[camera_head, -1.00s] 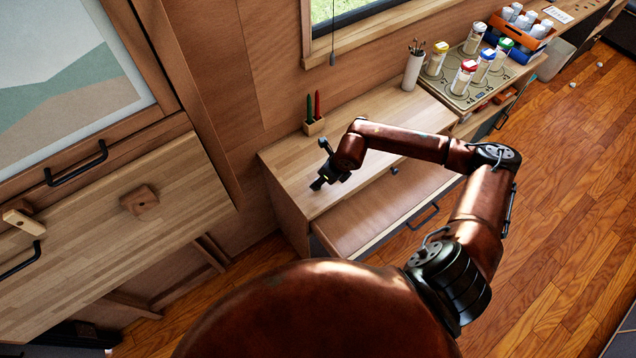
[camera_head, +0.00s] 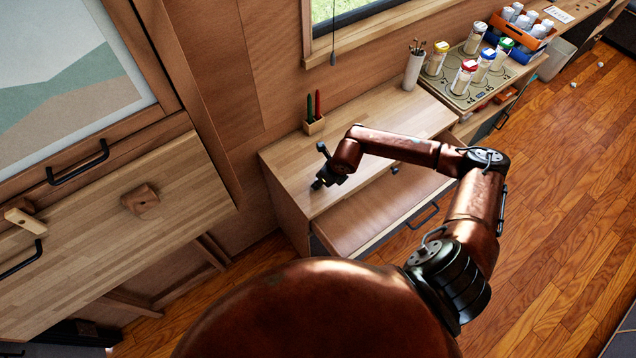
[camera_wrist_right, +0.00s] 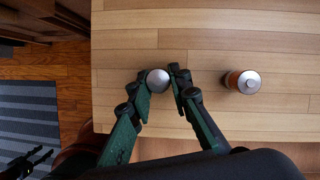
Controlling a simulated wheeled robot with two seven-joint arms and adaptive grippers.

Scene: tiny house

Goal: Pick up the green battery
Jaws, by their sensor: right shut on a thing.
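In the right wrist view a battery with a round silver top (camera_wrist_right: 158,80) stands upright on the wooden desk top, seen from above. Its side colour is hidden by the angle and the fingers. My right gripper (camera_wrist_right: 160,84) is shut on it, one green-padded finger on each side. In the head view my right gripper (camera_head: 318,184) is low at the left end of the desk (camera_head: 285,165), and the battery cannot be made out there. A black jointed part at the lower left of the wrist view looks like my left gripper (camera_wrist_right: 28,165); its jaw state is unclear.
An orange battery (camera_wrist_right: 243,81) with a silver top stands to the right of the held one, clear of the fingers. A wooden pen holder (camera_head: 314,126) stands at the back of the desk. A white brush cup (camera_head: 412,70) and several jars stand farther right.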

